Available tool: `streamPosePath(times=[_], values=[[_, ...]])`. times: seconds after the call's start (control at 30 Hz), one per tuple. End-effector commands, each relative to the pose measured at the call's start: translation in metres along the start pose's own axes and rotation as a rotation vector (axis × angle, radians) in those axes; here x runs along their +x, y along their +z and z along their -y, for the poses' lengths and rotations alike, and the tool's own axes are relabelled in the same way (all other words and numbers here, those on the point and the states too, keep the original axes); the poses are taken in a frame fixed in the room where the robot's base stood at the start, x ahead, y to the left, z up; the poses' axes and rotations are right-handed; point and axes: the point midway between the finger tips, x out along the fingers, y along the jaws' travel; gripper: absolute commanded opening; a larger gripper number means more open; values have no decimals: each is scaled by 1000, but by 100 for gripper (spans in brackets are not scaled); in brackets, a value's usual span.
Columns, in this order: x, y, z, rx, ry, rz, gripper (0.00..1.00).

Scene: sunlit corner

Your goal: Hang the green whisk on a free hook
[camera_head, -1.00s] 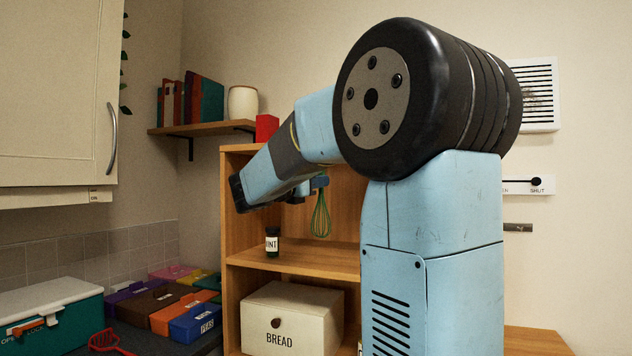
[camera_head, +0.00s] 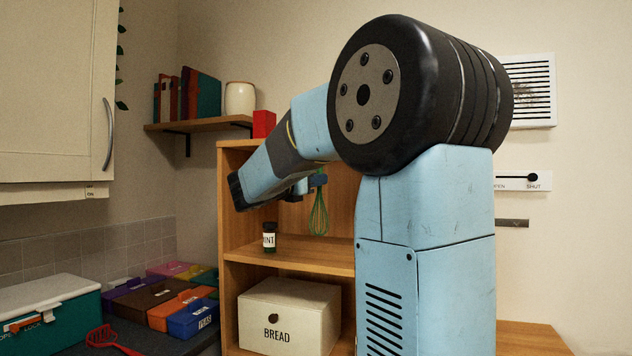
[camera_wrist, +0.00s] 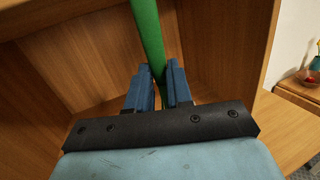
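The green whisk (camera_head: 318,216) hangs wires-down in front of the wooden shelf unit, below my gripper (camera_head: 317,181). In the wrist view its green handle (camera_wrist: 148,40) runs between the two blue fingers of my gripper (camera_wrist: 160,82), which are closed around it. My arm hides part of the gripper in the head view. I cannot make out any hook. A short dark bar (camera_head: 513,223) on the right wall is partly hidden behind my arm, and no hooks can be told on it.
The wooden shelf unit (camera_head: 228,200) holds a small dark jar (camera_head: 270,238) and a white bread box (camera_head: 290,316). Several coloured boxes and a red slotted utensil (camera_head: 104,338) lie at lower left. A wall shelf (camera_head: 200,123) and a cabinet (camera_head: 55,100) are at upper left.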

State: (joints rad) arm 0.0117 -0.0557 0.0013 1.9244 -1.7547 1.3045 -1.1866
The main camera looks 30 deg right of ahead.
Motion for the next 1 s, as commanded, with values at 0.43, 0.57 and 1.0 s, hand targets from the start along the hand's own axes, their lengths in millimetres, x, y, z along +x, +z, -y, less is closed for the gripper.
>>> streamPosePath(times=[0.43, 0.57, 1.0], values=[[0, 0, 0, 0, 0, 0, 46], [-3, 0, 0, 0, 1, 0, 46], [-74, -1, -2, 0, 5, 0, 46]])
